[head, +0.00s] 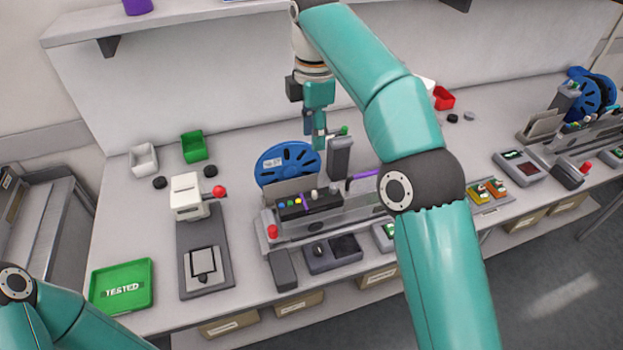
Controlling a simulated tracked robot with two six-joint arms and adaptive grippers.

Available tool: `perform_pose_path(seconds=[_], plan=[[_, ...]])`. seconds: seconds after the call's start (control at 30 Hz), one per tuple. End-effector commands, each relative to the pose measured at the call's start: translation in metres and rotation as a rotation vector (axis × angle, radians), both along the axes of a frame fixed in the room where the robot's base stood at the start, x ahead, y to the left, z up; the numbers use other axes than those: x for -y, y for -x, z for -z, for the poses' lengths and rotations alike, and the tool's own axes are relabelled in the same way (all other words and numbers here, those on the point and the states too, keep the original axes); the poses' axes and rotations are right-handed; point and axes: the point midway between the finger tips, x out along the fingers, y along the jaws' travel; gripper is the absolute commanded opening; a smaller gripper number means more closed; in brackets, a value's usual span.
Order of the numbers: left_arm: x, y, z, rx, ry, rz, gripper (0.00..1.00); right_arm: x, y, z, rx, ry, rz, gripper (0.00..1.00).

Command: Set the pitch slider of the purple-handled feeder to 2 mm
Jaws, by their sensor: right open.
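A feeder (335,222) with a purple handle (364,174) sits mid-bench, with a blue reel (285,160) at its back left. On its top is a dark block (308,206) with small coloured spots and a pale knob. Which part is the pitch slider, and its setting, are too small to tell. My right gripper (320,143) is open, pointing down above the back of the feeder, near a grey upright post (340,157). My right arm hides the feeder's right end. My left arm shows at the lower left; its gripper is out of view.
A white press with a red knob (187,196) and a green TESTED tray (122,287) stand left. White (144,158) and green (194,147) bins are behind. Another feeder with a blue reel (594,92) is at right. A shelf (160,22) overhangs the back.

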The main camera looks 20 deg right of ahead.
Motion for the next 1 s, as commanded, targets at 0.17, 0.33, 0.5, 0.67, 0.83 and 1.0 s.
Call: perform_pose_path(seconds=[0.17,0.33,0.5,0.67,0.83,1.0], plan=[[0.000,0.000,0.019,-0.001,0.000,0.000,0.00,0.002,0.001,0.027,-0.003,0.000,0.004,0.41],[0.000,0.000,0.037,-0.001,0.000,0.000,0.00,0.003,0.002,0.062,-0.004,0.000,0.005,0.41],[0.000,0.000,0.045,0.000,0.000,0.000,0.00,0.003,0.002,0.096,-0.005,0.000,0.005,0.41],[0.000,0.000,0.049,0.000,0.000,0.000,0.00,0.003,0.002,0.127,-0.005,0.000,0.006,0.41],[0.000,0.000,0.051,0.000,0.000,0.000,0.00,0.003,0.001,0.151,-0.003,0.000,0.005,0.41],[0.000,0.000,0.051,0.000,0.000,0.000,0.00,0.002,0.001,0.163,-0.002,-0.001,0.005,0.41]])
